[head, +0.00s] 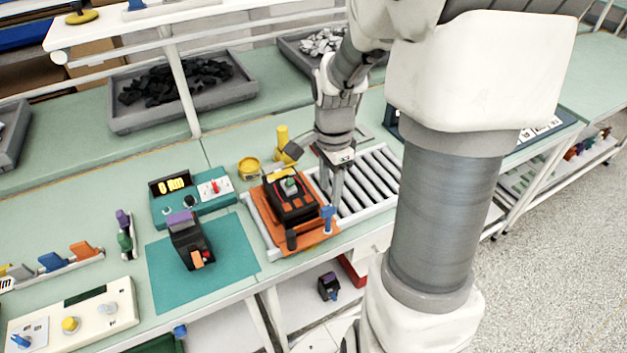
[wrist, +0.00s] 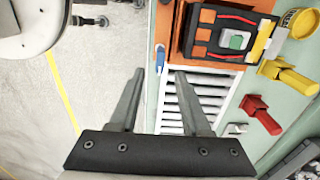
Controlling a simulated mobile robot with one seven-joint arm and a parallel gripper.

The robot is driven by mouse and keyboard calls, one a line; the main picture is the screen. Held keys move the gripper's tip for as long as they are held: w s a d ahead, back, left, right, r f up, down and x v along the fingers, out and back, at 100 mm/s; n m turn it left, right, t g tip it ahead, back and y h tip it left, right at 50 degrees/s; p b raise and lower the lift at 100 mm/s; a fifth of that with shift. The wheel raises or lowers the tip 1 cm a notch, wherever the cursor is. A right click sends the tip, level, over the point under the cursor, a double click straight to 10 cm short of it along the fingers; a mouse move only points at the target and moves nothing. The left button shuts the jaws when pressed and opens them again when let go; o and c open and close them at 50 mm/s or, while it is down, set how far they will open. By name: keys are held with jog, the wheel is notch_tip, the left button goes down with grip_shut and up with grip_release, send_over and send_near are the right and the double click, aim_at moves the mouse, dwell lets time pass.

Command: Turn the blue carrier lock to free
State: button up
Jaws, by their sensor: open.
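The blue carrier lock (head: 327,214) is a small upright blue handle at the near right corner of the orange carrier (head: 262,216). In the wrist view the blue lock (wrist: 160,57) shows just beyond and between my fingertips, beside the carrier's edge. A black breaker with orange and red trim (head: 292,203) sits on the carrier. My gripper (head: 334,203) points down over the roller conveyor beside the lock. In the wrist view my gripper (wrist: 158,74) is open, with nothing between its fingers. I cannot tell whether a finger touches the lock.
The roller conveyor (head: 368,184) runs behind and right of the carrier. A yellow round container (head: 249,168) and a yellow post (head: 282,138) stand behind it. A teal mat (head: 225,270) with another black device (head: 188,240) lies left. Red and yellow handles show right in the wrist view.

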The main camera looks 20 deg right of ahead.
aim_at(329, 206)
jog(key=shift+f, duration=2.75)
grip_shut()
